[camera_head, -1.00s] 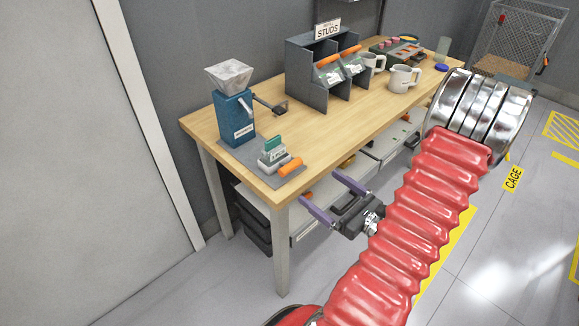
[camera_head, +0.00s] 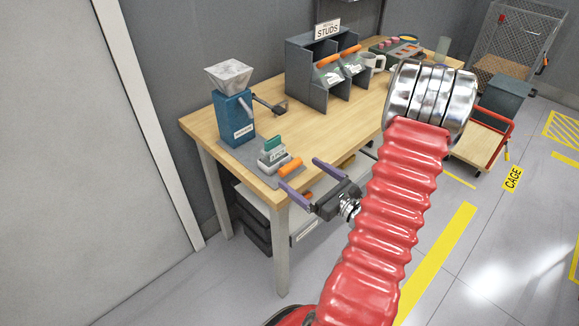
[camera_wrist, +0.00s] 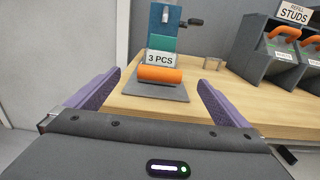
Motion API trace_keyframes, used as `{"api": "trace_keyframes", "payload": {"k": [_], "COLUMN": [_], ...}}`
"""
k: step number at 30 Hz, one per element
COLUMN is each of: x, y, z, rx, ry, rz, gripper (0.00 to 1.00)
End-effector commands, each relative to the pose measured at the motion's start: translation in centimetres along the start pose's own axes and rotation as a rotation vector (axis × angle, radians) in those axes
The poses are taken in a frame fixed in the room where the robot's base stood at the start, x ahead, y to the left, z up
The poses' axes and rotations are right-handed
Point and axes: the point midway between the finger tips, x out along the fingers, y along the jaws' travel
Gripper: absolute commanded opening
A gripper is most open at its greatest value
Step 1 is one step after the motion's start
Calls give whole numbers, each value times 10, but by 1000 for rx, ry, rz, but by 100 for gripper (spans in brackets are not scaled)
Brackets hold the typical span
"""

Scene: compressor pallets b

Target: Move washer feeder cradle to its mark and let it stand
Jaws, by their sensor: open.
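I take the washer feeder cradle (camera_head: 272,157) to be the small grey piece with a teal block, a white label and an orange handle (camera_head: 290,166). It stands on a grey plate (camera_head: 256,173) at the near left corner of the wooden table. In the wrist view its label reads "3 PCS" and the orange handle (camera_wrist: 160,75) lies crosswise in front. My gripper (camera_head: 299,172) is open and empty at the table's front edge, facing the handle. In the wrist view the handle appears between the purple fingers (camera_wrist: 159,80), seemingly beyond their tips. I cannot make out its mark.
A blue hopper machine (camera_head: 235,118) with a side crank stands behind the cradle. A grey "STUDS" bin rack (camera_head: 306,84) with orange handles and a mug (camera_head: 374,62) are farther along the table (camera_head: 330,125). A red-railed trolley (camera_head: 477,146) stands at right near a yellow "CAGE" floor label (camera_head: 513,179).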

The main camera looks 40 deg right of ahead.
Motion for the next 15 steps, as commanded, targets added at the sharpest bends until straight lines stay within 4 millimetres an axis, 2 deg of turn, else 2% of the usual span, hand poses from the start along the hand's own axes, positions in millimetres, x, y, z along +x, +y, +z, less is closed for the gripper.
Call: {"api": "trace_keyframes", "payload": {"k": [9, 15], "x": [37, 55], "y": [1, 1], "z": [0, 0], "rx": [0, -1], "ry": [-1, 0], "rz": [4, 3], "gripper": [100, 100]}}
